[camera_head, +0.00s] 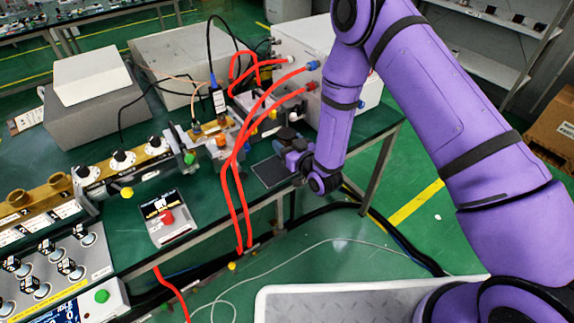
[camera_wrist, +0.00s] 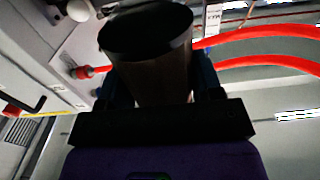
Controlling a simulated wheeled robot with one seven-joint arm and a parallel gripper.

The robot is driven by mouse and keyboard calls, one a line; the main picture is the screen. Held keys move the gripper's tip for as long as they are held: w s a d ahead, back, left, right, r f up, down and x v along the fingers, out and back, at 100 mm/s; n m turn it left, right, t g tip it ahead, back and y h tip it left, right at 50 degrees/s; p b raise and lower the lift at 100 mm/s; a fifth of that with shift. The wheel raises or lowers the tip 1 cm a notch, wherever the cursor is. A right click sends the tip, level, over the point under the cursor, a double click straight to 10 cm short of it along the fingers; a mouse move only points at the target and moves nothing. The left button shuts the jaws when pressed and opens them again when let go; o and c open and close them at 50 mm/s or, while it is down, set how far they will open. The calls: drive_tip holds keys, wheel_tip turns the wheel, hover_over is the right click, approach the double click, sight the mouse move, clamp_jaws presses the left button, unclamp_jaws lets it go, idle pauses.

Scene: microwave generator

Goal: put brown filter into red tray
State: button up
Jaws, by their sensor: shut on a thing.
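My gripper (camera_head: 291,148) is at the right end of the green bench, above and beside a flat dark pad. In the wrist view, my gripper (camera_wrist: 156,82) is shut on a dark brown cylinder, the brown filter (camera_wrist: 150,72), with a finger on each side. Its round dark end points away from my palm. In the head view the held filter is mostly hidden by my wrist. I cannot make out a red tray in either view.
The flat dark pad (camera_head: 270,171) lies near the bench edge. Red hoses (camera_head: 236,155) arch across just left of my gripper. A light grey box (camera_head: 310,60) stands behind it. Brass-coloured cylinders (camera_head: 58,181) sit at the far left. A small device with a red button (camera_head: 168,217) lies in front.

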drive_tip(key=shift+d+f, duration=0.1)
drive_tip(key=shift+f, duration=3.7)
drive_tip(key=shift+f, duration=0.1)
drive_tip(key=o, duration=0.9)
drive_tip(key=shift+o, duration=0.2)
